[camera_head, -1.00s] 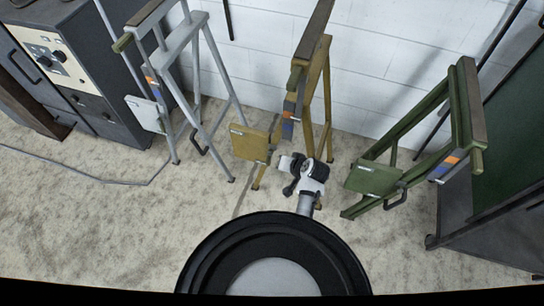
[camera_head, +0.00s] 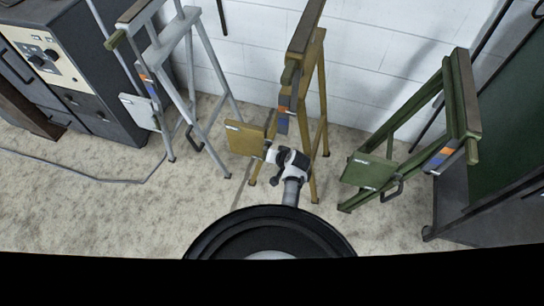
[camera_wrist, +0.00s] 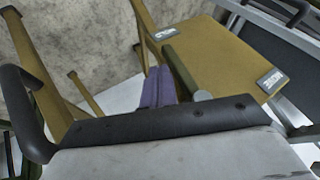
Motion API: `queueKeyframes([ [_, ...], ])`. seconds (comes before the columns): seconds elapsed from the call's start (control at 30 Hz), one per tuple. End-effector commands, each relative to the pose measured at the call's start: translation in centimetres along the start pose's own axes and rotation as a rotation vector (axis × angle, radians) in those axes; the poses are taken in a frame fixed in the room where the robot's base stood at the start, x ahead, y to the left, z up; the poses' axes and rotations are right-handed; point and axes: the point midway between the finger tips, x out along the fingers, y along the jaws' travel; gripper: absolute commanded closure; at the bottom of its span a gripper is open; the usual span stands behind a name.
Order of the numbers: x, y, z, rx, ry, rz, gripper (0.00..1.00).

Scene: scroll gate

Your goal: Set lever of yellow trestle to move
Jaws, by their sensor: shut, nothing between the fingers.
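The yellow trestle (camera_head: 321,95) stands between a grey and a green trestle, against the white wall. It carries a flat yellow plate (camera_head: 245,139) low on its left side and a grey-blue-orange strip (camera_head: 283,118) on its leg. My gripper (camera_head: 268,153) is at the plate's lower right edge, overlapping it in the head view. In the wrist view, my purple fingertips (camera_wrist: 160,86) are together, beside an olive bar (camera_wrist: 182,75) with a round grey end.
The grey trestle (camera_head: 200,85) stands left, near a dark control cabinet (camera_head: 80,70). The green trestle (camera_head: 430,120) stands right, beside a dark green panel (camera_head: 510,130). A cable (camera_head: 90,177) lies on the left floor. The carpet in front is largely clear.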

Motion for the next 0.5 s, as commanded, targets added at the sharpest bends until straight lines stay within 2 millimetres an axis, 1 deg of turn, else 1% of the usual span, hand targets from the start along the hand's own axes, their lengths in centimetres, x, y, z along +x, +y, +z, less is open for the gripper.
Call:
queueKeyframes([
  [0.1,0.91,-0.05,-0.03,-0.001,0.0,0.0,1.0],
  [0.2,1.24,-0.03,0.02,-0.001,-0.001,0.0,1.0],
  [0.5,1.28,-0.03,-0.01,-0.001,0.0,0.0,1.0],
])
